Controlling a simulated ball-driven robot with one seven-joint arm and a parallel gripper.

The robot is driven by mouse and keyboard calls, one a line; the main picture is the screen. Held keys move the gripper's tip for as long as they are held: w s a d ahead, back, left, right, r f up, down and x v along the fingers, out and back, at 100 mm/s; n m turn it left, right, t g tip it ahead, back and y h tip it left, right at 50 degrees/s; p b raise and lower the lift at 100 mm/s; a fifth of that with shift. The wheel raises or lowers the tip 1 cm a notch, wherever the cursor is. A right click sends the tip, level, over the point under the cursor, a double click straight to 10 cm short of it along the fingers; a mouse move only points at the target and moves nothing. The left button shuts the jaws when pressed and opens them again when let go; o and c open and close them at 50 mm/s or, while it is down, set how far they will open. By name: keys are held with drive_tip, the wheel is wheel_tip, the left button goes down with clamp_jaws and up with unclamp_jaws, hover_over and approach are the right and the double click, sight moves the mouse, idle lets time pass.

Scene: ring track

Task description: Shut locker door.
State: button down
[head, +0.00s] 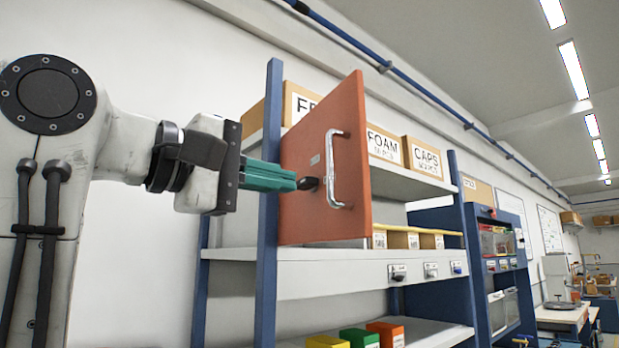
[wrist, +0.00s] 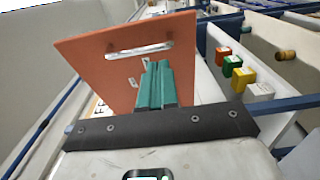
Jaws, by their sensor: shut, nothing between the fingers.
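The locker door (head: 310,150) is an orange-red panel standing open, jutting out from the shelving in the head view. A silver bar handle (head: 331,170) is fixed upright on its face. In the wrist view the door (wrist: 85,60) fills the upper left, with the handle (wrist: 140,50) across it. My gripper (head: 294,183) has teal fingers, shut together and empty. The fingertips are at the door's face beside the handle; whether they touch it I cannot tell. In the wrist view the fingers (wrist: 158,68) overlap the door just below the handle. The locker's inside is hidden.
Blue-framed shelving (head: 269,200) with a grey shelf (head: 330,273) stands behind the door. Labelled cardboard boxes (head: 424,158) sit on its upper shelf. Green, yellow and orange boxes (head: 385,333) are on a lower shelf. A blue cabinet (head: 495,270) and workbench (head: 560,314) are farther right.

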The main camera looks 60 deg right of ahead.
sight(328, 191)
drive_tip(key=p+x, duration=0.1)
drive_tip(key=x, duration=0.3)
drive_tip(key=shift+d+r, duration=0.1)
drive_tip(key=shift+d, duration=0.05)
drive_tip(key=shift+s+d+p, duration=0.2)
drive_tip(key=shift+d+p, duration=0.1)
drive_tip(key=shift+d, duration=0.35)
